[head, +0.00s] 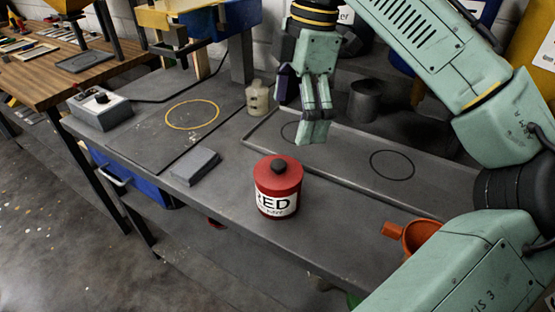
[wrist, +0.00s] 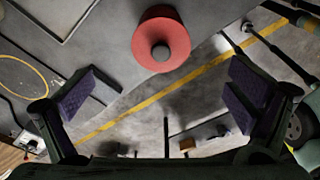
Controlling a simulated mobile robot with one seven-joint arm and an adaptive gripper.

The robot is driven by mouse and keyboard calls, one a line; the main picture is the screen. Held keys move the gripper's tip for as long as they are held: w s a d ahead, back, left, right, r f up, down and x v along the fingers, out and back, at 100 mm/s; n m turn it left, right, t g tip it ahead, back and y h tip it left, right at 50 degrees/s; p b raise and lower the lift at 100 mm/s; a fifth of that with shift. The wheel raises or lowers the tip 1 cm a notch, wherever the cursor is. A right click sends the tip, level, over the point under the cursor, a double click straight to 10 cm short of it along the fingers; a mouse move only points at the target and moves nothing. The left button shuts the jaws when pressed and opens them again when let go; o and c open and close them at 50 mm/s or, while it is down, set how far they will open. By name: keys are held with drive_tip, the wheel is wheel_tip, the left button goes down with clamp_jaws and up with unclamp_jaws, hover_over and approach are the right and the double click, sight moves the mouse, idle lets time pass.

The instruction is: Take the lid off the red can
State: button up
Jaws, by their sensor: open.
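The red can (head: 278,200) stands upright near the front edge of the grey workbench in the head view, with a white label reading "RED". Its red lid (head: 278,173) sits on top and has a dark round knob (head: 278,167). In the wrist view the lid (wrist: 146,28) shows from above with its knob (wrist: 160,52), at the top centre. My gripper (head: 314,125) is above the bench, behind and slightly right of the can in the head view. In the wrist view its two fingers (wrist: 166,100) are wide apart with nothing between them. It is not touching the can.
A grey block (head: 196,167) lies left of the can. A shallow tray (head: 340,160) with black circles lies behind it. An orange container (head: 418,235) is at the right. A beige bottle (head: 257,97) and a dark metal cup (head: 364,101) stand farther back.

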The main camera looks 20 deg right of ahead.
hover_over(279, 163)
drive_tip(key=d, duration=0.2)
drive_tip(key=f, duration=0.4)
drive_tip(key=shift+a+f, duration=0.25)
drive_tip(key=shift+f, duration=0.15)
drive_tip(key=f+b, duration=0.2)
drive_tip(key=a+f+b, duration=0.1)
drive_tip(key=f+b, duration=0.1)
drive_tip(key=shift+a+f, duration=0.15)
drive_tip(key=shift+f, duration=0.1)
drive_tip(key=shift+r, duration=0.1)
drive_tip(key=shift+c, duration=0.6)
drive_tip(key=c, duration=2)
